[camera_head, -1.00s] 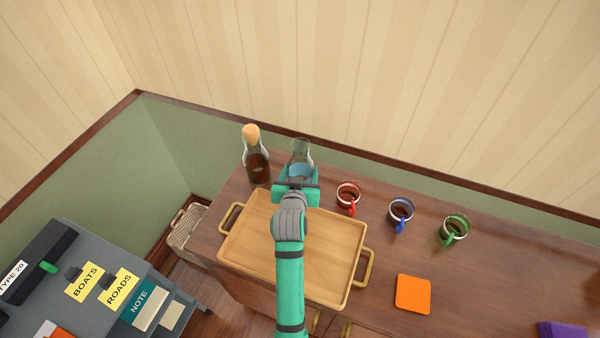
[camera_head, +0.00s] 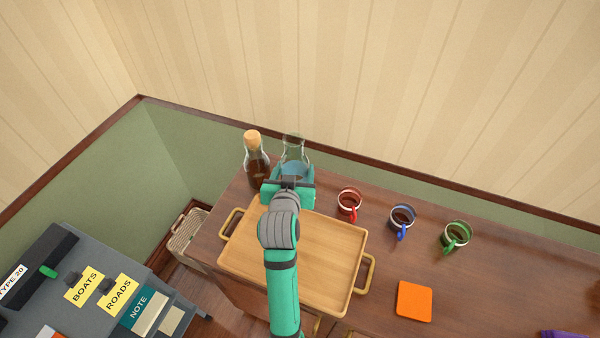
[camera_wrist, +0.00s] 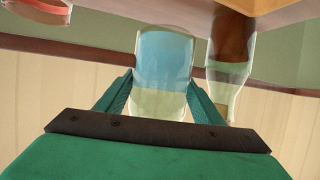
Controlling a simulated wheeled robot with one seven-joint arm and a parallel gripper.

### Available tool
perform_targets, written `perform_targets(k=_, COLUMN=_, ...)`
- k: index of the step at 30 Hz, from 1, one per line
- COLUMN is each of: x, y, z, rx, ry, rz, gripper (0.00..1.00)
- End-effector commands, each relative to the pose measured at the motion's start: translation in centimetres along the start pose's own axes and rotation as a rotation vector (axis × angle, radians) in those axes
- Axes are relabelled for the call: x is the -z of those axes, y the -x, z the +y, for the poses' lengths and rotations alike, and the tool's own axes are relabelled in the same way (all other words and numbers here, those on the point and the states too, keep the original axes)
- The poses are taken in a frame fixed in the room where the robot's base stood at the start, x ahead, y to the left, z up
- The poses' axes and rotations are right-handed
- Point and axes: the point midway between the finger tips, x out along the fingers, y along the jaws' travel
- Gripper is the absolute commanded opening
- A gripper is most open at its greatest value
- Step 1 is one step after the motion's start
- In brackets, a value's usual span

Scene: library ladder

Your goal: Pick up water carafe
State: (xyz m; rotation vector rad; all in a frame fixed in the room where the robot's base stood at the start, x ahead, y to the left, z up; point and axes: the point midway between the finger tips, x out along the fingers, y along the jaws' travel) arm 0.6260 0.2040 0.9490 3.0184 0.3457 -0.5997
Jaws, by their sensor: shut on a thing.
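The water carafe (camera_head: 294,149) is clear glass with pale blue water inside. My gripper (camera_head: 290,178) is shut on it at the back of the wooden table, behind the tray. In the wrist view the carafe (camera_wrist: 164,62) sits between my two green fingers, and my gripper (camera_wrist: 160,95) has one finger on each side of it. The carafe appears upright and raised above the tabletop. My gripper hides its lower part in the head view.
A corked bottle of dark liquid (camera_head: 256,158) stands close to the left of the carafe. A wooden tray (camera_head: 335,285) lies in front. Red (camera_head: 349,205), blue (camera_head: 402,219) and green (camera_head: 457,236) mugs stand to the right. An orange square (camera_head: 414,301) lies nearer. The wall is behind.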

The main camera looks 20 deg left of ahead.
Motion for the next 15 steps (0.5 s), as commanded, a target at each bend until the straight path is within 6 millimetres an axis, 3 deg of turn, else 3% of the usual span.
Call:
perform_targets(k=2, x=1.4, y=1.8, z=-0.6, rx=0.002, ry=-0.002, rz=0.01, gripper=0.11)
perform_targets(k=9, x=1.4, y=6.8, z=-2.5, rx=0.003, ry=-0.001, rz=0.006, gripper=0.11)
perform_targets(k=15, x=1.5, y=9.4, z=-3.5, rx=0.002, ry=0.0, rz=0.005, gripper=0.11)
